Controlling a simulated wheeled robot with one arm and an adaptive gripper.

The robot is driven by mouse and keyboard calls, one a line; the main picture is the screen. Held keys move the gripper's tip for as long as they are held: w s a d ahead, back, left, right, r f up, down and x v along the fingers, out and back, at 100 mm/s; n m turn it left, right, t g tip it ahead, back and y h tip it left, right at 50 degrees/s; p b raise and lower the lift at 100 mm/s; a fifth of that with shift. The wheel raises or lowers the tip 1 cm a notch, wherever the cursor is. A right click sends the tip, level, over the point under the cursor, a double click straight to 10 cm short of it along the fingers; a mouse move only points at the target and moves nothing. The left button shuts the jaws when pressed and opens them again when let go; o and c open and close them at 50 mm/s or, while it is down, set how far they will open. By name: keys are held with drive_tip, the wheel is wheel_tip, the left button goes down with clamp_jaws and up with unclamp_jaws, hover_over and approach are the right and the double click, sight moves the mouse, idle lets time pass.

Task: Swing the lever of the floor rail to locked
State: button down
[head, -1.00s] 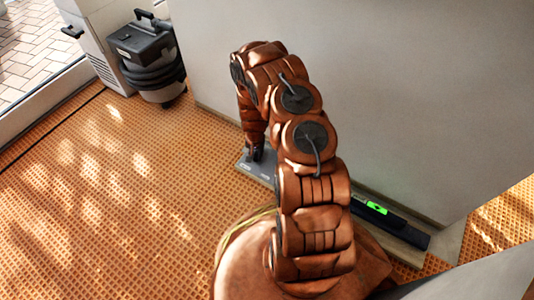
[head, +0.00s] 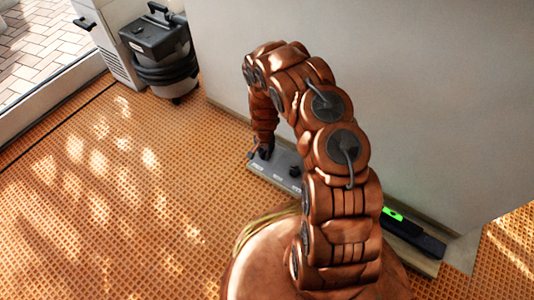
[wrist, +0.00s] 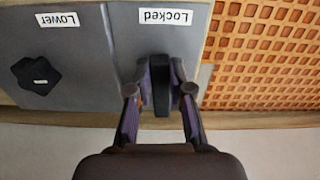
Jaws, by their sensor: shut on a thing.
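The grey floor rail panel (head: 283,175) lies on the floor along the foot of the wall. In the wrist view the panel (wrist: 85,50) carries a "Locked" label (wrist: 166,17) and a "Lower" label (wrist: 57,19), both upside down. My gripper (wrist: 160,90) is shut on a dark upright lever (wrist: 161,76), one finger on each side, by the "Locked" label. The lever's base is partly hidden by the fingers. A black knob (wrist: 36,75) sits by the "Lower" label. In the head view my gripper (head: 263,152) is at the panel's far end.
A black unit with a green display (head: 393,213) lies along the wall at the right. A vacuum cleaner (head: 158,48) stands at the upper left beside a pale cabinet (head: 117,30). The wall (head: 400,90) rises close behind the panel. The orange tiled floor (head: 110,190) at left is clear.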

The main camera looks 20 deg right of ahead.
drive_tip(key=c, duration=1)
unclamp_jaws()
drive_tip(key=shift+c, duration=0.2)
wheel_tip(320, 180, up, 12)
idle(0.4)
